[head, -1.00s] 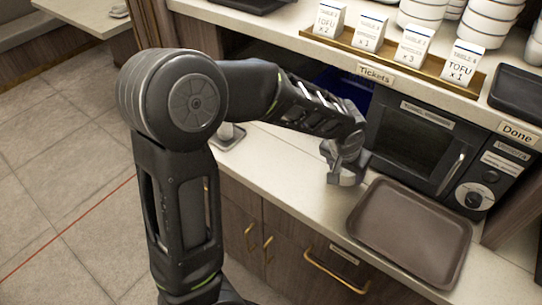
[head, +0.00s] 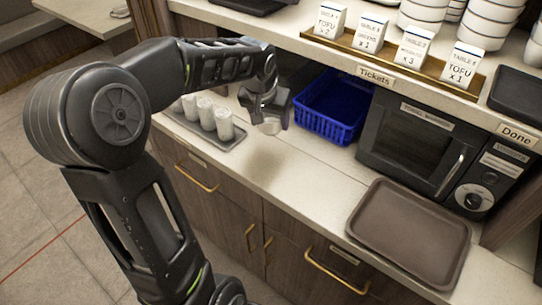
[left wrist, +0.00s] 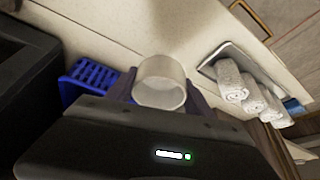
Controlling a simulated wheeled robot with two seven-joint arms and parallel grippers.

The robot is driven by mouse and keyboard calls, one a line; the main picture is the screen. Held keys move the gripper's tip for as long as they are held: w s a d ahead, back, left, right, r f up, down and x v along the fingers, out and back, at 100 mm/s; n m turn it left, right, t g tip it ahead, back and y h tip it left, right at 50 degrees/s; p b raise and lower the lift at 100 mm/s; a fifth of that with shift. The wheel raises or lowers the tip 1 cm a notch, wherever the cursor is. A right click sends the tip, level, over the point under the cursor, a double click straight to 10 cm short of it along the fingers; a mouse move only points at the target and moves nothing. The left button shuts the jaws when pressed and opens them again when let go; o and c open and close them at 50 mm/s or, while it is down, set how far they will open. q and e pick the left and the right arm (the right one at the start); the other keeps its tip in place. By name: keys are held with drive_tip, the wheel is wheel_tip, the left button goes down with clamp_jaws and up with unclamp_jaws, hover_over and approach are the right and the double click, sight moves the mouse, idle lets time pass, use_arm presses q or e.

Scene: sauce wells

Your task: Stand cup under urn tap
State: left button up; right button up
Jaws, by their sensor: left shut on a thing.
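My left gripper (head: 270,112) is over the counter, between a blue basket and a tray of rolled white towels. It is shut on a pale, whitish cup (left wrist: 162,82), whose round open rim shows between the fingers in the left wrist view. In the head view only a small pale part of the cup (head: 270,128) shows below the fingers; the gripper hides the rest. I cannot tell how far the cup is above the counter. No urn or tap can be made out in either view. My right gripper is not in view.
The blue basket (head: 326,127) stands right of the gripper, beside a black microwave (head: 412,145). The towel tray (head: 228,141) lies to the left. A brown tray (head: 412,232) lies at the front right. A shelf with ticket cards (head: 413,47) overhangs the back. Counter in front of the basket is bare.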

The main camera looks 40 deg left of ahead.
use_arm(q)
drive_tip(key=shift+f, duration=0.1)
drive_tip(key=shift+f+p, duration=0.35)
drive_tip(key=shift+f, duration=2.7)
drive_tip(key=shift+f, duration=1.85)
drive_tip(key=shift+f, duration=0.15)
drive_tip(key=o, duration=1.4)
